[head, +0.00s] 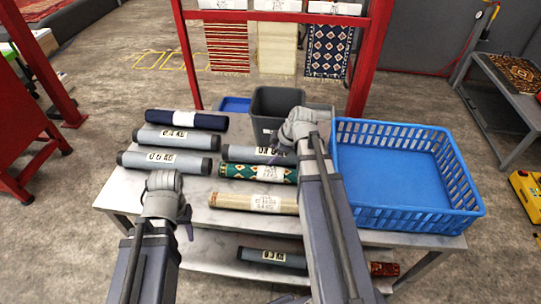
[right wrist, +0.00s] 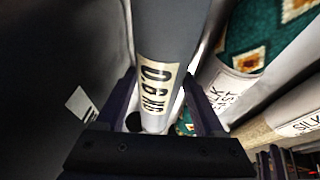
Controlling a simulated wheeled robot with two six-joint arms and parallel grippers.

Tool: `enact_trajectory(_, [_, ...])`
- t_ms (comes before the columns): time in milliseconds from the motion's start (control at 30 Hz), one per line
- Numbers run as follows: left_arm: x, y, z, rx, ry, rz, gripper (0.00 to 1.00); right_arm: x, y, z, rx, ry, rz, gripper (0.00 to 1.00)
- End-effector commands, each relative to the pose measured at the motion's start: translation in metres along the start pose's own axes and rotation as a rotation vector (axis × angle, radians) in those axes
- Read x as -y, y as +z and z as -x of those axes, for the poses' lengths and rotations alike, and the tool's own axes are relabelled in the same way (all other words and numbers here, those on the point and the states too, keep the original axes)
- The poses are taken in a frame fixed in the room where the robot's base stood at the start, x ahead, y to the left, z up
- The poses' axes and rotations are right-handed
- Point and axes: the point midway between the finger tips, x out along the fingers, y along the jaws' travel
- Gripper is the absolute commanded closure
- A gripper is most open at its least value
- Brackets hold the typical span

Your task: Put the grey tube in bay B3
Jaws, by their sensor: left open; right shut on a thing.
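A grey tube (head: 235,152) with a pale weight label lies crosswise at the middle of the table, its right end hidden by my right arm. My right gripper (head: 284,146) is at that end. In the right wrist view, the grey tube (right wrist: 172,35) sits between the shut fingers (right wrist: 162,95), its label facing the camera. I cannot tell if it is lifted. Two more grey tubes, an upper one (head: 150,137) and a lower one (head: 135,158), lie to the left. My left gripper (head: 187,226) is open and empty by the front edge. No bay marked B3 is readable.
A green patterned roll (head: 230,171) and a beige roll (head: 228,201) lie in front of the tube. A dark blue roll (head: 190,120) is behind left. A dark bin (head: 275,97) and blue basket (head: 395,214) flank my right arm. Another labelled tube (head: 250,254) is on the lower shelf.

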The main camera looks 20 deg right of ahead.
Motion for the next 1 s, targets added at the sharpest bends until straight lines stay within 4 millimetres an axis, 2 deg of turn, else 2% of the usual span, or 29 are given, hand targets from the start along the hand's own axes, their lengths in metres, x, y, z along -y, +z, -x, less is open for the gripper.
enact_trajectory(133, [0.0, 0.0, -0.004, 0.0, 0.0, 0.0, 0.5, 0.001, 0.001, -0.003, -0.002, 0.001, 0.0, 1.0])
enact_trajectory(167, [0.0, 0.0, -0.003, 0.0, 0.0, 0.0, 0.5, 0.001, 0.001, -0.003, 0.0, 0.0, 0.0, 0.27])
enact_trajectory(233, [0.0, 0.0, -0.002, 0.0, 0.0, 0.0, 0.5, 0.001, 0.0, -0.002, 0.0, 0.0, 0.0, 0.2])
enact_trajectory(267, [0.0, 0.0, -0.002, 0.0, 0.0, 0.0, 0.5, 0.001, 0.0, -0.002, 0.0, 0.0, 0.0, 0.17])
enact_trajectory(667, [0.0, 0.0, 0.002, 0.0, 0.0, 0.0, 0.5, 0.0, -0.001, 0.002, 0.0, 0.0, 0.0, 0.17])
enact_trajectory(867, [0.002, 0.001, 0.019, 0.0, 0.0, 0.001, 0.5, -0.001, -0.002, 0.02, 0.0, 0.0, 0.0, 0.17])
enact_trajectory(1000, [0.004, 0.002, 0.037, 0.0, 0.0, 0.001, 0.5, -0.001, -0.003, 0.04, 0.0, 0.001, -0.001, 0.17])
